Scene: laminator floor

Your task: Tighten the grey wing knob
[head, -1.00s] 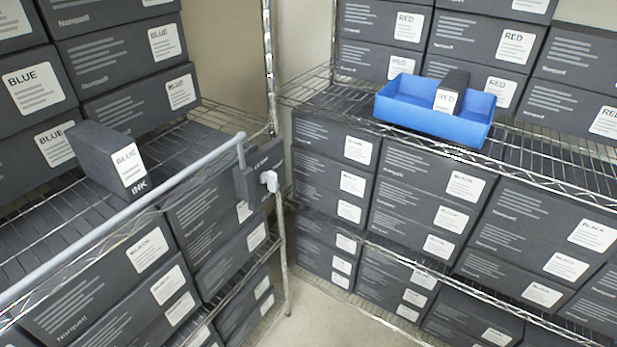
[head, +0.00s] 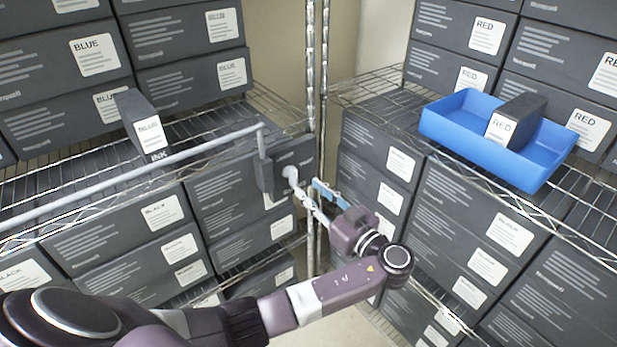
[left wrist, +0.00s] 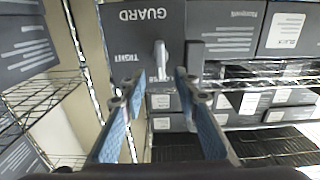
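The light grey wing knob (head: 290,174) sits on the face of a dark block (head: 268,175) at the right end of a grey bar (head: 130,178) across the left shelf. In the left wrist view the knob (left wrist: 161,60) stands upright, its wing edge towards me, under the word GUARD. My left gripper (head: 309,187) is open, just right of the knob. In the left wrist view its two blue-padded fingers (left wrist: 156,86) are apart and empty, with the knob seen between the tips and apparently beyond them. I cannot tell whether a finger touches it. My right gripper is not in view.
A dark ink carton (head: 139,122) stands on the left shelf behind the bar. A blue tray (head: 455,130) holding a dark RED carton (head: 516,122) sits on the right shelf. A chrome post (head: 311,80) rises close behind the block. Stacked dark boxes fill the racks.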

